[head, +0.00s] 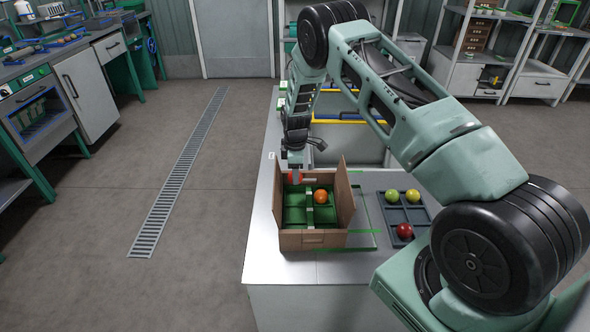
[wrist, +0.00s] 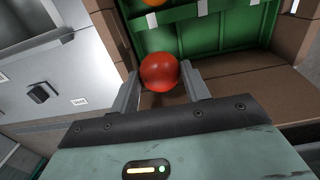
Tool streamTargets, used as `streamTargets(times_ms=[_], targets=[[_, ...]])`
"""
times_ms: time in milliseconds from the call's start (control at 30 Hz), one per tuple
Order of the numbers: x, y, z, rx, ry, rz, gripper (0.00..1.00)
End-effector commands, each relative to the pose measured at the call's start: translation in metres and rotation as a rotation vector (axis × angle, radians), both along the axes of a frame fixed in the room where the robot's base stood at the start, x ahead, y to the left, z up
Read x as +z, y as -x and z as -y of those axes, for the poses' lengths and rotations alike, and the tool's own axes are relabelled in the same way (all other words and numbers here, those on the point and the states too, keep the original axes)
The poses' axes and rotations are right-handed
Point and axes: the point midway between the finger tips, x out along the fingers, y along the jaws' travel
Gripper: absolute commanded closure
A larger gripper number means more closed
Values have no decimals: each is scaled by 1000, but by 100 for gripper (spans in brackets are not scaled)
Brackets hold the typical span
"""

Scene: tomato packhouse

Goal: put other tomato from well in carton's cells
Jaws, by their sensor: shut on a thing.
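The open cardboard carton (head: 313,239) stands on the metal bench, its flaps raised. It holds a green insert (head: 295,214) divided into cells, also in the wrist view (wrist: 225,35). An orange tomato (head: 320,196) sits in a far right cell; its edge shows at the top of the wrist view (wrist: 152,2). My gripper (head: 294,172) is over the carton's far left part, shut on a red tomato (wrist: 160,72) between its two fingers. In the head view the held tomato (head: 295,179) is partly hidden by the gripper.
My arm reaches over from the right. The bench (head: 262,230) is bare left of the carton.

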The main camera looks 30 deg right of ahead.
Motion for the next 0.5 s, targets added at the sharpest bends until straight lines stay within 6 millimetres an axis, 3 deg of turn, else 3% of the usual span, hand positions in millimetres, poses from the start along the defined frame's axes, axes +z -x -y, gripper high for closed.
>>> streamTargets(times_ms=[500], targets=[[-34, -1, 1, 9, 0, 0, 65]])
